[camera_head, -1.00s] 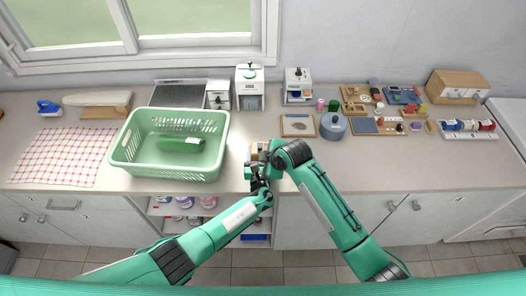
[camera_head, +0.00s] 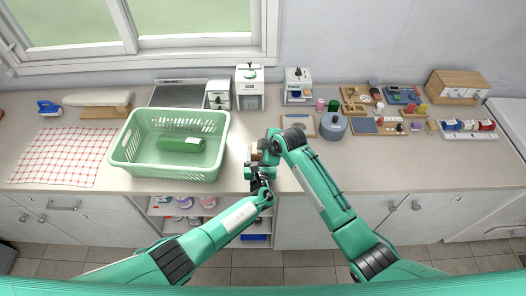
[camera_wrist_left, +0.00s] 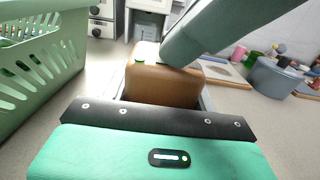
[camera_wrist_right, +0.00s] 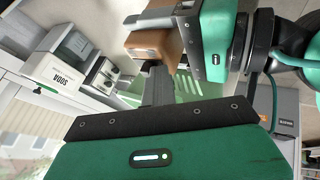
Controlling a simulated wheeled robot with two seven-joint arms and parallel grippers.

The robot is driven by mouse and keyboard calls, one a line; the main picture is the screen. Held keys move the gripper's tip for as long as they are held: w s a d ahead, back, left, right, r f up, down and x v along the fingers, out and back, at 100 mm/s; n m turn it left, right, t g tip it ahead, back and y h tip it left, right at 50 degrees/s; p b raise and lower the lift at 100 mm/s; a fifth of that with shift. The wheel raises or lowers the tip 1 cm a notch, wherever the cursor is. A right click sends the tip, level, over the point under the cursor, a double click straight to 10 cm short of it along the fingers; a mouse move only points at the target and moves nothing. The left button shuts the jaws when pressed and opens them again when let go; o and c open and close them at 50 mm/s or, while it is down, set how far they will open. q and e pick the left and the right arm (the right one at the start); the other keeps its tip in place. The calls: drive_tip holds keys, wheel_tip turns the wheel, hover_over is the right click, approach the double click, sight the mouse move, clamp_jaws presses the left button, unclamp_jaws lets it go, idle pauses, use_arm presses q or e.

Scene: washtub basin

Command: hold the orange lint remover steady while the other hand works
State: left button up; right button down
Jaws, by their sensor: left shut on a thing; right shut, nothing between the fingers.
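The orange lint remover (camera_wrist_left: 160,85) is a brown-orange block with a pale top bearing small green parts. My left gripper (camera_head: 257,170) is shut on it and holds it at the front edge of the counter. In the right wrist view the lint remover (camera_wrist_right: 148,42) shows beyond my right fingers. In the head view it is mostly hidden by the grippers. My right gripper (camera_wrist_right: 157,88) is shut and empty, close above the lint remover. I cannot tell whether its fingertips touch it.
A green basket (camera_head: 125,160) with a green bottle (camera_head: 181,144) inside stands left of the grippers. A blue-grey pot (camera_head: 333,127) and several small items sit to the right. A red checked cloth (camera_head: 65,157) lies far left.

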drive_tip(key=shift+w, duration=0.7)
drive_tip(key=s+d+r, duration=0.3)
drive_tip(key=s+r, duration=0.5)
drive_tip(key=shift+s+d, duration=0.35)
drive_tip(key=shift+d, duration=0.05)
use_arm(q)
drive_tip(key=o, duration=1)
drive_tip(key=shift+s, duration=0.1)
